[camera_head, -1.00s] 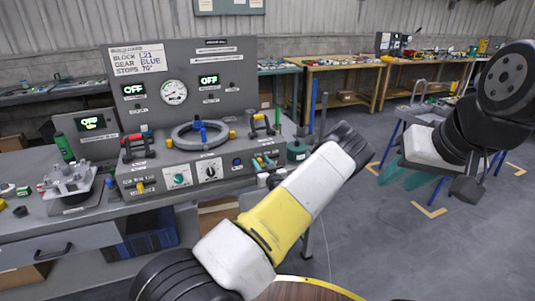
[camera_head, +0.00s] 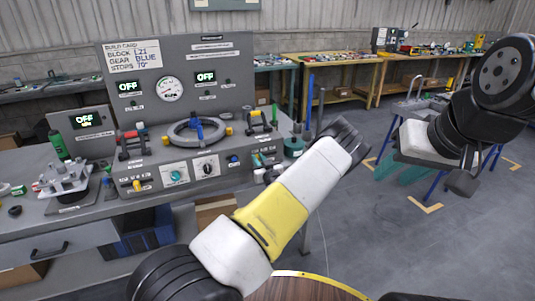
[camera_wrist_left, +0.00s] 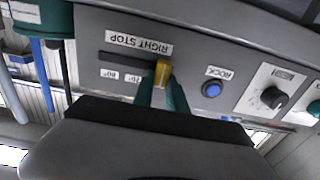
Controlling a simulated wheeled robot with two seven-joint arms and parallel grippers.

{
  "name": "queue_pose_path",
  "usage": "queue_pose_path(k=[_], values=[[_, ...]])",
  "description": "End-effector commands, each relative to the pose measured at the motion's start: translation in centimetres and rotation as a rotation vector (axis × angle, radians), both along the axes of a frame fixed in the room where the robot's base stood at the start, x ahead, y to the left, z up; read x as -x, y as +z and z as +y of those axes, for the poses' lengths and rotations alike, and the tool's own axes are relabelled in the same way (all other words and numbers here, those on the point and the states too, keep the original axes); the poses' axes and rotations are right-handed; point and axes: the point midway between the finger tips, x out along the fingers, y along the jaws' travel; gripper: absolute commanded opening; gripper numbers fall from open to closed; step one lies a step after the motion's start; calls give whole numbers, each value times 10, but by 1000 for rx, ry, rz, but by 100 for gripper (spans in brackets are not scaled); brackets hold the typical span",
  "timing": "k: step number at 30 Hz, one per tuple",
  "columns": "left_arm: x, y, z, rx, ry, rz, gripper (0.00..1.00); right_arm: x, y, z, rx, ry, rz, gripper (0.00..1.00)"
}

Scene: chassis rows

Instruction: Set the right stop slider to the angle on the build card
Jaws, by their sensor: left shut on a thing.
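The build card (camera_head: 134,57) on the upright panel reads block L21, gear blue, stops 70°. In the left wrist view, the panel is upside down. The yellow right stop slider knob (camera_wrist_left: 162,72) sits at the right end of the visible dark slot (camera_wrist_left: 122,58), under the RIGHT STOP label (camera_wrist_left: 139,42). The 80° mark and a partly covered mark, seemingly 70, lie left of the knob. My left gripper (camera_wrist_left: 161,84) has its teal fingers shut on the knob; they hide part of the scale. In the head view, my left arm crosses the front. My right gripper is not clearly seen.
A blue button (camera_wrist_left: 212,89) and a black rotary knob (camera_wrist_left: 274,97) sit right of the slider in the wrist view. A green cylinder (camera_wrist_left: 42,18) stands left.

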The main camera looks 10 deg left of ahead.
Motion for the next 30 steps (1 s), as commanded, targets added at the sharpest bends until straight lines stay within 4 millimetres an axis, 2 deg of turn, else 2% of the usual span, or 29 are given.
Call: queue_pose_path(k=[27, 30], values=[[0, 0, -1, 0, -1, 0, 0, 0, 0, 0, 0, 0, 0, 36], [-5, 0, -8, 2, -2, -3, 0, 0, 0, 0, 0, 0, 0, 36]])
